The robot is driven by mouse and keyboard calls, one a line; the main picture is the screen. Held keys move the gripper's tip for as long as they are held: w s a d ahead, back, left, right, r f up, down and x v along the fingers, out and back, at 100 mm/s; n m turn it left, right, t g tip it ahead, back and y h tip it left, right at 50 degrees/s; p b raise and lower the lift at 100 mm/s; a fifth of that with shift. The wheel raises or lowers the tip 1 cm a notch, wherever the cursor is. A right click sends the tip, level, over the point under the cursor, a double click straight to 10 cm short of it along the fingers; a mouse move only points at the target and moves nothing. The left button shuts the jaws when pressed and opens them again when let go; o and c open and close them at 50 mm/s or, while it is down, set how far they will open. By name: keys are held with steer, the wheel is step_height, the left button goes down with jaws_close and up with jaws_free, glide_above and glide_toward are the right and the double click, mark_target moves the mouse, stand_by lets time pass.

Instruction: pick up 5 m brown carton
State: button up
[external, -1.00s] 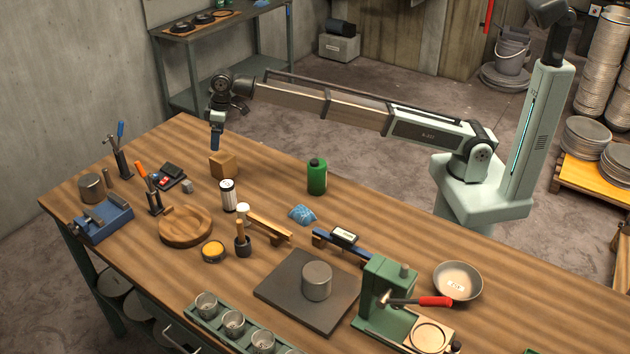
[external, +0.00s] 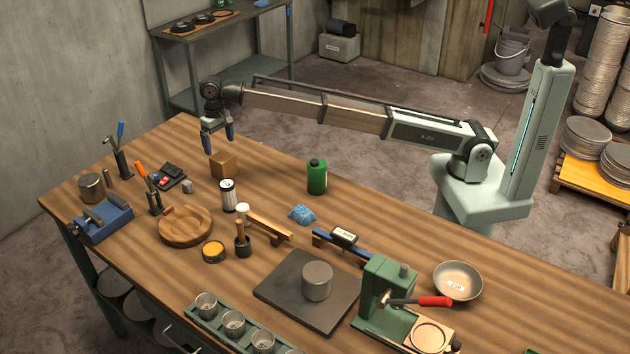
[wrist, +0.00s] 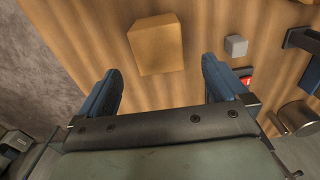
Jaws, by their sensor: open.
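The brown carton (external: 223,165) is a small plain box on the wooden table, near its back edge. It also shows in the wrist view (wrist: 156,44), at the top, ahead of the fingers and in line with the gap between them. My gripper (external: 218,143) is open and empty, with its blue fingers spread apart just above and to the left of the carton. In the wrist view the two fingers (wrist: 160,78) are wide apart, and the carton looks narrower than the gap. I see no contact between the fingers and the carton.
A small grey cube (external: 187,187), a white canister (external: 228,195) and a green bottle (external: 317,177) stand near the carton. A wooden round dish (external: 186,227) lies in front. The table's back edge runs close behind the carton.

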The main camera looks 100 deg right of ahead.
mark_target(221, 157)
step_height(221, 157, down, 6)
steer(key=shift+r, duration=0.2)
steer(key=shift+s+f, duration=0.2)
steer(key=shift+f, duration=2.4)
steer(key=c, duration=1.1)
